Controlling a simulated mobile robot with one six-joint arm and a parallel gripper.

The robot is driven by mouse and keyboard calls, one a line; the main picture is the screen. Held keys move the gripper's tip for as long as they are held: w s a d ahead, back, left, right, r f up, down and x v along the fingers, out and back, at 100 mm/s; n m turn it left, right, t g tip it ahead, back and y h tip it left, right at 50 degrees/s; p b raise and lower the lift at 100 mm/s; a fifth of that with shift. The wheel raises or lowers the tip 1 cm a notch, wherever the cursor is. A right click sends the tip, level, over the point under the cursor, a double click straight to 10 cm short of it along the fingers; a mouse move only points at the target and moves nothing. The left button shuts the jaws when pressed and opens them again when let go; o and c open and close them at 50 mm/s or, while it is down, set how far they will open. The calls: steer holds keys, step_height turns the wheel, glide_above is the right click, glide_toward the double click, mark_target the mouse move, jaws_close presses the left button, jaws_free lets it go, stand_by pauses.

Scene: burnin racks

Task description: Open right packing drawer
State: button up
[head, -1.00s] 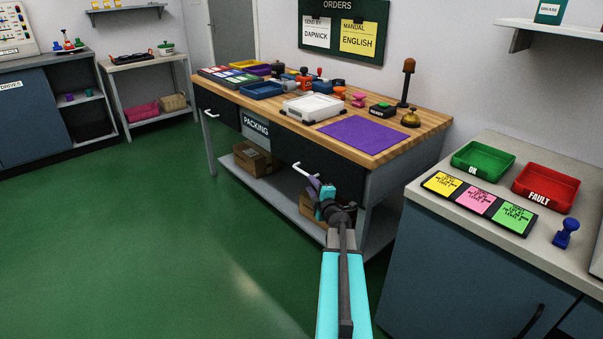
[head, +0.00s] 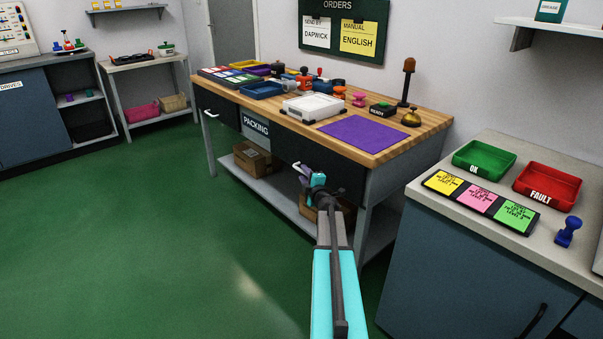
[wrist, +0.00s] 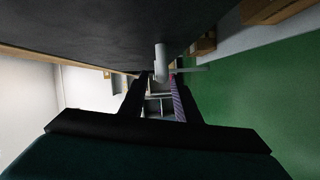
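The packing bench has two dark drawers with a PACKING label (head: 255,126) between them. The right packing drawer (head: 331,162) looks shut in the head view. Its pale bar handle is mostly hidden there behind my gripper (head: 303,171). In the wrist view the handle (wrist: 160,60) stands out from the dark drawer front (wrist: 110,35), just ahead of and between the fingertips. My gripper (wrist: 158,85) has its two fingers apart, with a gap showing between them. I cannot tell whether either finger touches the handle.
Cardboard boxes (head: 254,158) sit on the lower shelf. A grey counter (head: 440,205) stands close on the right. Green floor is clear to the left.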

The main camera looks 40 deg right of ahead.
steer(key=shift+x, duration=1.85)
jaws_close()
